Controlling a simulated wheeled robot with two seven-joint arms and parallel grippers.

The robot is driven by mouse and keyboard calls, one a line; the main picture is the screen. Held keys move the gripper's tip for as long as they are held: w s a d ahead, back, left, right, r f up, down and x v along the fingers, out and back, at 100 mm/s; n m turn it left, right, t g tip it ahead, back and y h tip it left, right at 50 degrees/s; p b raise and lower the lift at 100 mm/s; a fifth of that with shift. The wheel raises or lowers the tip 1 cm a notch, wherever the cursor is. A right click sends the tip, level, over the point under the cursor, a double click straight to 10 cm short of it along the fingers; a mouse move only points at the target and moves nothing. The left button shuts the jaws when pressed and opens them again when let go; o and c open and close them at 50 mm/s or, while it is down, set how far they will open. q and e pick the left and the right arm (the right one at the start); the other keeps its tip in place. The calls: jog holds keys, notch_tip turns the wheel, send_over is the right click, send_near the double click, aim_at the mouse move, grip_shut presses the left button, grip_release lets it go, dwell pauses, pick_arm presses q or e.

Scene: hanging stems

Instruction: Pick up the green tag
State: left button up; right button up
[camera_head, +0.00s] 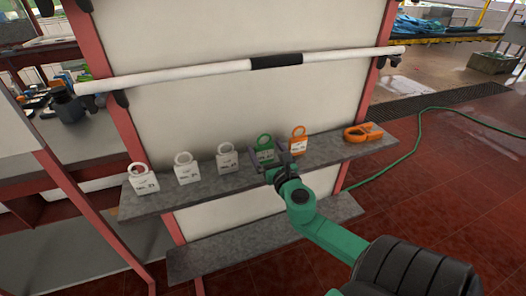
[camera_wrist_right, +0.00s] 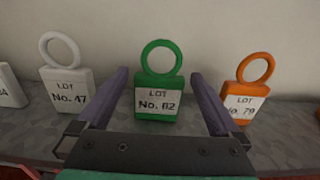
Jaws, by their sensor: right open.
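The green tag (camera_head: 264,152) stands upright on the grey shelf, with a ring on top and a white label. In the right wrist view the green tag (camera_wrist_right: 158,84) is centred, and its label reads "LOT No. 112" or similar. My right gripper (camera_head: 268,158) is at the tag. In the wrist view its two purple fingers (camera_wrist_right: 161,100) are open, one on each side of the tag, with visible gaps. My left gripper is not in view.
White tags (camera_head: 227,160) stand left of the green one. An orange tag (camera_head: 298,143) stands close on its right, near my right finger. Another orange item (camera_head: 362,132) lies farther right. A white bar (camera_head: 180,76) runs above the grey shelf (camera_head: 205,183).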

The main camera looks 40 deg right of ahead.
jog(key=x, duration=0.4)
jog(key=shift+w+d+f, duration=0.15)
jog(key=shift+w+f, duration=0.2)
jog(key=shift+f, duration=0.05)
jog(key=shift+s, duration=0.1)
jog(key=shift+c, duration=0.6)
jog(key=c, duration=1.4)
